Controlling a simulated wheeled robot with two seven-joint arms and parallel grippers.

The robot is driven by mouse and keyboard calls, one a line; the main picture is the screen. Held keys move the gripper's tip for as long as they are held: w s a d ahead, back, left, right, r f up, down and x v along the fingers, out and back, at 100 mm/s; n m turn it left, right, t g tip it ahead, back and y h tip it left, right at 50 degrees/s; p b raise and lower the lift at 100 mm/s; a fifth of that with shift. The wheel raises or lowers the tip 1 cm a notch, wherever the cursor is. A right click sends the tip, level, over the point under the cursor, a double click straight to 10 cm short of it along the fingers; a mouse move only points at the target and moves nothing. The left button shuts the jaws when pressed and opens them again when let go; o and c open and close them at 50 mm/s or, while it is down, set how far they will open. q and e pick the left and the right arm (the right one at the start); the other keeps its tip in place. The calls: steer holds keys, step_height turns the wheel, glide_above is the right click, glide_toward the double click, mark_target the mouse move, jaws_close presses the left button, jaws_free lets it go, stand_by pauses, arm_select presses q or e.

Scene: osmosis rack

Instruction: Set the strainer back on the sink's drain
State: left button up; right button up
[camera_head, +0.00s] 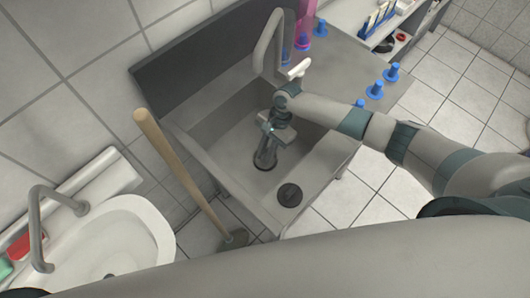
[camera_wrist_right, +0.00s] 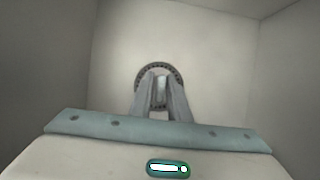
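My right gripper (camera_head: 265,158) reaches down into the grey sink basin (camera_head: 225,135), close over its floor. In the right wrist view its fingers (camera_wrist_right: 162,76) are close together on a small light piece at the middle of a round strainer (camera_wrist_right: 144,72) with a dark, perforated rim. The fingers cover much of the strainer. In the head view a dark round patch shows under the fingertips, where the drain appears to be. I cannot tell whether the strainer is seated in it or just above. My left gripper is not in view.
A black round disc (camera_head: 289,195) lies on the sink's front ledge. A tall faucet (camera_head: 265,42) stands behind the basin. Blue items (camera_head: 375,90) stand on the right counter. A wooden-handled plunger (camera_head: 180,170) leans at the left, beside a white washbasin (camera_head: 115,245).

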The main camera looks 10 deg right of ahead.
steer(key=shift+o, duration=0.7)
steer(key=shift+r, duration=0.1)
steer(key=shift+r, duration=0.2)
steer(key=b+v, duration=0.2)
steer(key=v, duration=0.9)
steer(key=shift+r, duration=0.4)
steer(key=shift+w+d, duration=0.15)
steer(key=shift+d, duration=0.05)
